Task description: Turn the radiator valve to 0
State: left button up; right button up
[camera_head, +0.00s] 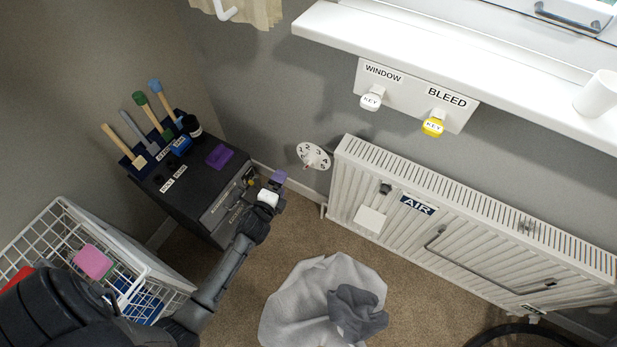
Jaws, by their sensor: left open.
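The radiator valve is a round white dial (313,156) with dark marks on its face. It sits at the left end of the white radiator (470,235), near the wall. The marks are too small to read, so I cannot tell its setting. My left gripper (275,189) is open, to the lower left of the dial and apart from it. A white part and a purple part show at its end. My right gripper is not in view.
A dark cabinet (200,185) with brushes and a purple block stands left of my gripper. A white wire basket (60,240) is at lower left. A grey cloth bag (295,300) lies on the carpet. A white sill (430,50) and key board (405,95) are above the radiator.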

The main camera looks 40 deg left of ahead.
aim_at(306, 167)
pick_arm(q)
jog(key=w+f+m+t+h+b, duration=0.25)
jog(key=f+m+b, duration=0.3)
jog(key=f, duration=0.35)
jog(key=shift+y, duration=0.35)
jog(key=w+b, duration=0.1)
jog(key=w, duration=0.3)
jog(key=w+a+b, duration=0.1)
jog(key=w, duration=0.4)
jog(key=w+b, duration=0.2)
jog(key=w, duration=0.3)
jog(key=shift+a+f, duration=0.1)
jog(key=shift+a, duration=0.3)
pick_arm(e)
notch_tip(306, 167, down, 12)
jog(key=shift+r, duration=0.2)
pick_arm(q)
jog(key=shift+c, duration=0.4)
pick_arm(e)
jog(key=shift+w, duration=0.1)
pick_arm(q)
jog(key=c, duration=0.8)
jog(key=shift+c, duration=0.2)
jog(key=shift+n, duration=0.25)
